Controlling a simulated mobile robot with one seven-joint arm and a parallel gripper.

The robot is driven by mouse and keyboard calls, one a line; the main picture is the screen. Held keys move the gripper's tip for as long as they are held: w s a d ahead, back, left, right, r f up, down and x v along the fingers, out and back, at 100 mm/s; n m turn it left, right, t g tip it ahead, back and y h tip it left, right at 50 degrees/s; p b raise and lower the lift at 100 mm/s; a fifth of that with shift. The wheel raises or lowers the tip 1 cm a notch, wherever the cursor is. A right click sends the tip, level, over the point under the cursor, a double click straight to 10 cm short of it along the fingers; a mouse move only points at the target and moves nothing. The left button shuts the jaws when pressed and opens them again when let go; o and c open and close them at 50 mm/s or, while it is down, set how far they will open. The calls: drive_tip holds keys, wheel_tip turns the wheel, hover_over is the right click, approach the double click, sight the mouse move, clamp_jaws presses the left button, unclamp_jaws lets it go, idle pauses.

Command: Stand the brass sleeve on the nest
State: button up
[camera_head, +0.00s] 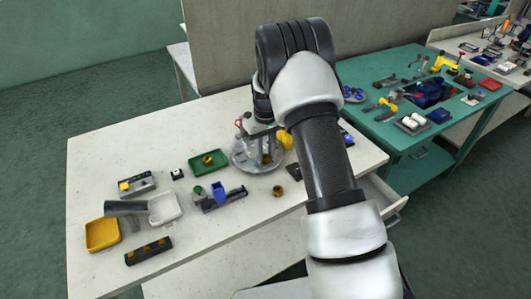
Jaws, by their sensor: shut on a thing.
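My gripper (265,148) points down over a round grey plate (243,163), with my wrist and forearm in front of much of it. It is shut on a small brass-coloured piece (267,158), which looks like the brass sleeve; its lower end is hard to make out, so I cannot tell whether it touches the plate. Another small brass ring (278,190) stands on the white table just in front of the plate. A further brass piece (207,159) lies in a green tray (221,166). I cannot tell for certain which fixture is the nest.
On the white table (225,245) are a yellow tray (102,247), a white tray (176,217), a dark block with several brass-coloured inserts (148,250) and a blue-and-dark fixture (219,193). A yellow knob-like part (285,139) is close beside my gripper. The front middle is clear.

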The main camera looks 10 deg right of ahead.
drive_tip(key=shift+f, duration=0.2)
idle(0.4)
drive_tip(key=o, duration=1.5)
drive_tip(key=shift+r+p, duration=1.7)
drive_tip(key=shift+r, duration=1.8)
